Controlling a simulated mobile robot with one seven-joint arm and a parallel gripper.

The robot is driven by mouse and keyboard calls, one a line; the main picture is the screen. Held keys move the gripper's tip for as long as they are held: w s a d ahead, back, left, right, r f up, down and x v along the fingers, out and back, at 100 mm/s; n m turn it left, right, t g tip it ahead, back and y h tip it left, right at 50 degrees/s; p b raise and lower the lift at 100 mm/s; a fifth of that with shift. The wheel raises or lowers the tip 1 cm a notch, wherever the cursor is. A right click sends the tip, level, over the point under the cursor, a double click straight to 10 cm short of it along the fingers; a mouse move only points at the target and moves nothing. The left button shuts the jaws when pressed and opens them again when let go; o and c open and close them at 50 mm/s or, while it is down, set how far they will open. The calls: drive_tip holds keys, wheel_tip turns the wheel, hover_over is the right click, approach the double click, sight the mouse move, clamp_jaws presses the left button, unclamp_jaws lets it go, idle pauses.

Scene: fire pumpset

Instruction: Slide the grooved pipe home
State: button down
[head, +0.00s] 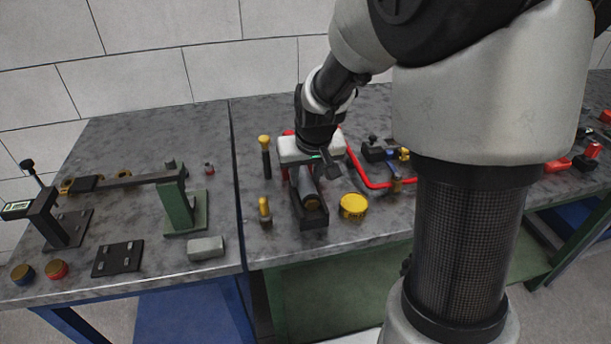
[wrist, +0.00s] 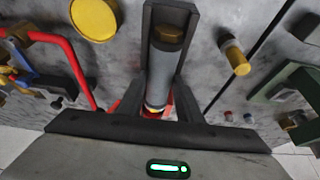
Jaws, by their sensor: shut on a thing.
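The grooved pipe (head: 307,187) is a grey cylinder lying lengthwise in a dark open-topped cradle (head: 314,222). In the wrist view the pipe (wrist: 160,72) runs between the cradle's side walls (wrist: 147,22), with a darker brownish end at the top and a brass-coloured band near my palm. My gripper (head: 309,174) is low over the rear part of the cradle. In the wrist view my gripper's two dark fingers (wrist: 159,100) stand on either side of the pipe, shut on it. The fingertip contact and the pipe's rear end are partly hidden.
A yellow round tin (head: 353,206) stands close right of the cradle. Yellow-topped tools (head: 265,208) stand to its left. A red bent pipe (head: 366,175) lies behind to the right. A green stand (head: 184,205) is on the left bench. The bench front is mostly clear.

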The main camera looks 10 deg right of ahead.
sight(302, 168)
drive_tip(key=shift+w+r, duration=0.15)
drive_tip(key=shift+w, duration=1.75)
drive_tip(key=c, duration=1.2)
unclamp_jaws()
drive_tip(key=shift+s, duration=0.1)
drive_tip(key=p+v, duration=0.3)
drive_tip(key=v, duration=1.4)
drive_tip(key=s+r+t, duration=0.1)
drive_tip(key=s+r, duration=0.1)
drive_tip(key=s, duration=1.8)
drive_tip(key=r+p, duration=1.3)
drive_tip(key=shift+s, duration=0.2)
